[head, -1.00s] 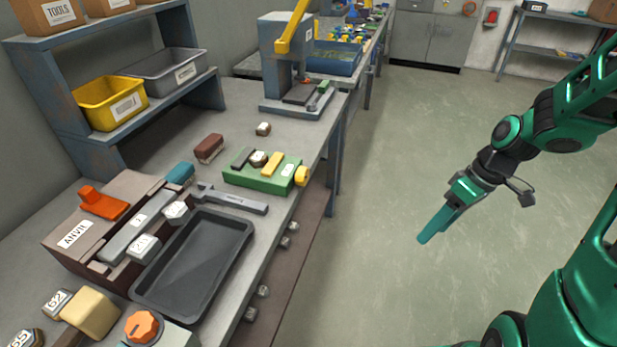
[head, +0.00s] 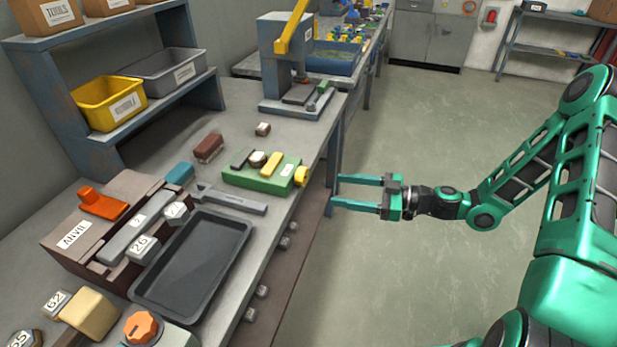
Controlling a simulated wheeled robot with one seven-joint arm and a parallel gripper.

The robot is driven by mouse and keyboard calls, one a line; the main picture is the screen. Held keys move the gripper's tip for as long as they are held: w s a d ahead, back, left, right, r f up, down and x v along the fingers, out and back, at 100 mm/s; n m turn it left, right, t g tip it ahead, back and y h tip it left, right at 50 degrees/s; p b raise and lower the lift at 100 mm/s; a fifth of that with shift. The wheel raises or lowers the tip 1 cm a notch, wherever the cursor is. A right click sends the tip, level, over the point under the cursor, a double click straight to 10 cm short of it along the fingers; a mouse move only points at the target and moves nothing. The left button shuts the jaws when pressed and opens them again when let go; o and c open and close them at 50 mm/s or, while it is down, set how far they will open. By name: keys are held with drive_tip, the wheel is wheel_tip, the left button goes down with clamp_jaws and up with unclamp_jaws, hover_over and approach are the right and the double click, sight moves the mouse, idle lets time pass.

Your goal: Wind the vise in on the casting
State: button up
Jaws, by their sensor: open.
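The green vise (head: 240,180) sits on the bench near its right edge. Its yellow knob (head: 301,176) sticks out at the right end, toward the edge. A small brown casting (head: 258,159) with a pale top sits on the vise between a dark jaw (head: 241,158) and a yellow jaw (head: 271,163). I cannot tell whether both jaws touch it. My gripper (head: 336,191) is open and empty, its two long fingers pointing left. It is just right of the knob, apart from it, out past the bench edge.
A wrench (head: 232,200) and a dark tray (head: 194,266) lie in front of the vise. The anvil block (head: 75,232) is at left. Open floor lies right of the bench.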

sight(307, 176)
drive_tip(key=shift+t+y, duration=0.3)
drive_tip(key=shift+t, duration=0.3)
drive_tip(key=x, duration=0.7)
drive_tip(key=w+x, duration=0.1)
drive_tip(key=x, duration=0.3)
drive_tip(key=shift+d+r, duration=0.15)
drive_tip(key=shift+r, duration=0.15)
drive_tip(key=c, duration=1)
drive_tip(key=shift+c, duration=0.2)
